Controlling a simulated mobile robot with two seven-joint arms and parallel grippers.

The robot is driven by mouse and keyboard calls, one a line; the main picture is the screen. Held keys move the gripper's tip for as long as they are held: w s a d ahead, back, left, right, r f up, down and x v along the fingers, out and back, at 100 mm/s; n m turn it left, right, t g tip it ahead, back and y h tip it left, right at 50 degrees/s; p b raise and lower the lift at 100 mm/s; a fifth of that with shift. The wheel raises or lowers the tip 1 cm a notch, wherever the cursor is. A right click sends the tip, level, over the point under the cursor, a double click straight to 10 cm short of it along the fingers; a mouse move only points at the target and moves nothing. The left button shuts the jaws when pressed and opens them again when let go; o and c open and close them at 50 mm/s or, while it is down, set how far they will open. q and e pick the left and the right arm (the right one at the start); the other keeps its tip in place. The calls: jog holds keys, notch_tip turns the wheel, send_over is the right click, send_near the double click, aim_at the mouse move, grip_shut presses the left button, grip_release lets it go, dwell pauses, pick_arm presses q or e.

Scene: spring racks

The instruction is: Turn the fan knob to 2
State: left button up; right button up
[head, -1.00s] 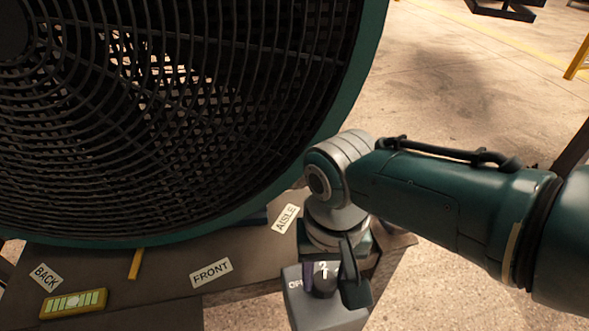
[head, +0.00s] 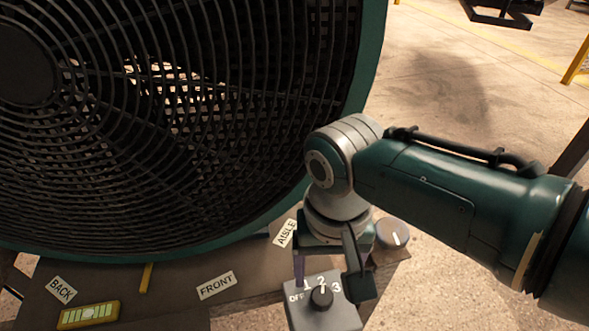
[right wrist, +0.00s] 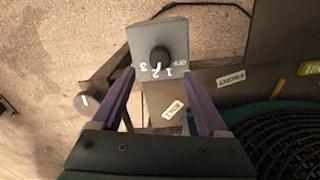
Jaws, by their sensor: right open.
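The fan knob (head: 321,297) is a round dark knob on a grey control box (head: 345,318) marked OFF, 1, 2 and 3. In the right wrist view the knob (right wrist: 159,57) shows a white mark that appears to point at the 2. My right gripper (head: 328,268) is open and empty beside the box in the head view. In the right wrist view its purple fingers (right wrist: 159,78) are spread wide, with the knob beyond and between their tips. They appear clear of the knob. My left gripper is not in view.
The large fan (head: 215,120) with its green rim stands behind the box. Labels AISLE (head: 285,233), FRONT (head: 216,285) and BACK (head: 61,290) lie on the dark surface. A yellow-green strip (head: 88,315) is at lower left. A round grey piece (head: 393,234) with a white mark sits at right.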

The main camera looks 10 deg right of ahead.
aim_at(322, 296)
pick_arm(q)
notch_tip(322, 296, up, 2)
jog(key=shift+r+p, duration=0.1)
jog(key=shift+p, duration=0.45)
pick_arm(e)
notch_tip(322, 296, up, 3)
jog(key=shift+r, duration=0.1)
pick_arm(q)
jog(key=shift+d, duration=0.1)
pick_arm(e)
jog(key=s+d+r+n+t+p, duration=0.2)
jog(key=s+d+r+p, duration=0.2)
jog(key=s+r+p, duration=0.6)
jog(key=s+d+r+n+t+p, duration=0.2)
jog(key=s+d+r+p, duration=0.3)
jog(key=r, duration=0.9)
pick_arm(q)
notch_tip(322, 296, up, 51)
jog(key=p, duration=3.5)
jog(key=shift+p, duration=0.4)
pick_arm(e)
notch_tip(322, 296, up, 38)
jog(key=shift+s+a+f, duration=0.15)
jog(key=shift+s+a, duration=0.25)
jog(key=shift+s, duration=0.05)
